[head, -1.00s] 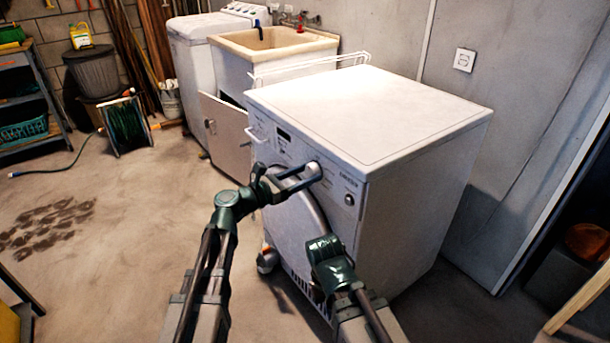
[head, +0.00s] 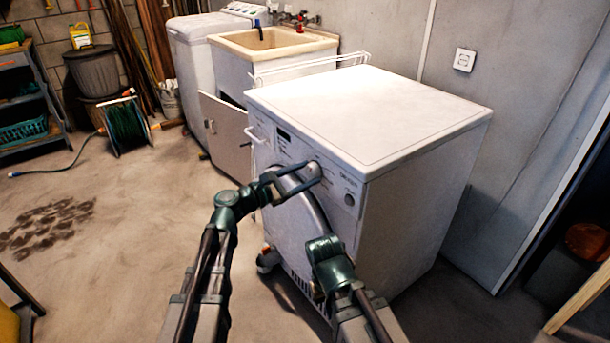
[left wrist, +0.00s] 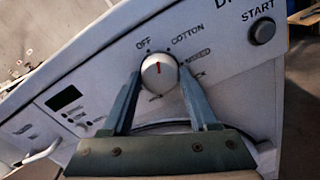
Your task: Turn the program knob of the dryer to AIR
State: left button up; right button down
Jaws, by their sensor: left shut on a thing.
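The white dryer (head: 400,200) stands in the middle of the head view. Its round program knob (left wrist: 157,76) shows in the left wrist view, with a red mark that points up, roughly between the OFF and COTTON labels. MIXED is readable to the right; a lower label is partly covered, and I cannot see AIR. My left gripper (left wrist: 159,82) is shut on the knob, one finger on each side. In the head view the left gripper (head: 312,174) reaches the dryer's front panel.
The START button (left wrist: 262,31) is right of the knob, and a dark display (left wrist: 64,97) is left of it. The round dryer door (head: 311,210) is below the panel. A sink (head: 272,42) stands behind.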

pick_arm(q)
jog(key=m, duration=0.5)
jog(key=shift+m, duration=0.3)
jog(key=m, duration=1.1)
jog(key=shift+s+m, duration=0.1)
jog(key=shift+m, duration=0.3)
jog(key=m, duration=1)
jog(key=shift+m, duration=0.4)
jog(key=m, duration=1.1)
jog(key=shift+m, duration=3)
